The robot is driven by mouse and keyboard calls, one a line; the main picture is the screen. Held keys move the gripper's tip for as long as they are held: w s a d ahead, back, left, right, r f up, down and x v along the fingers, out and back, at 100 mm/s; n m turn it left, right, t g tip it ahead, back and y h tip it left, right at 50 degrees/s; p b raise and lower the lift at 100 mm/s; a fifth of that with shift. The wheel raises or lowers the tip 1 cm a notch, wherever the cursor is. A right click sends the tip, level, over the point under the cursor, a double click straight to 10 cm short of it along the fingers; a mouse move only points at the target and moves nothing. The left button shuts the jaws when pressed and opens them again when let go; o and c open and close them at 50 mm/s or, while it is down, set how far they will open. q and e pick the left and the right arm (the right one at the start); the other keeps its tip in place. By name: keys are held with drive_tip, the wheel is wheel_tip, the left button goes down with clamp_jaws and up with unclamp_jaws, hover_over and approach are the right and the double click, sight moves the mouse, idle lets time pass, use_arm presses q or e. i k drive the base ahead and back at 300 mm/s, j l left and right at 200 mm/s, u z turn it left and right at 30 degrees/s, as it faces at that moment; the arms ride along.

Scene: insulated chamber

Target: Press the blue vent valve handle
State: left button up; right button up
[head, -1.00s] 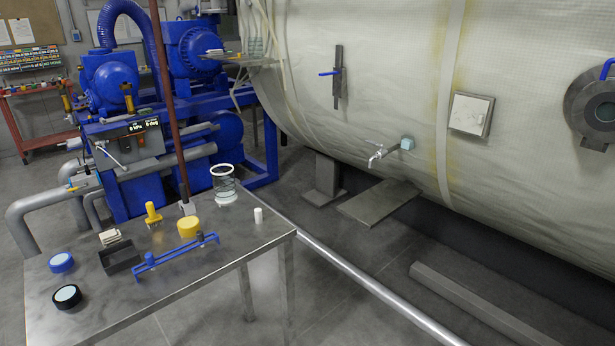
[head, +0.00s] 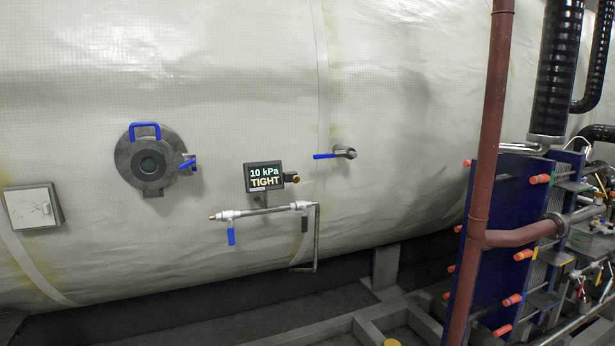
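Several blue handles show on the pale chamber wall, and I cannot tell for certain which one is the vent valve's. A horizontal blue lever (head: 325,156) points left from a round grey fitting (head: 345,152) right of the display. A blue handle (head: 231,236) hangs straight down from the left part of a thin pipe below the display. A small blue lever (head: 188,163) sits at the right of the round porthole, and a blue loop handle (head: 145,130) is on its top. Neither gripper is in view.
A display (head: 264,176) reads "10 kPa TIGHT". The round grey porthole (head: 149,165) is left of it, and a white panel (head: 33,207) is at far left. A red-brown pipe (head: 485,170) stands in front of a dark blue plate stack (head: 500,235) at right.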

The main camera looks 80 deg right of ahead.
sight(231, 236)
drive_tip(key=z, duration=2.3)
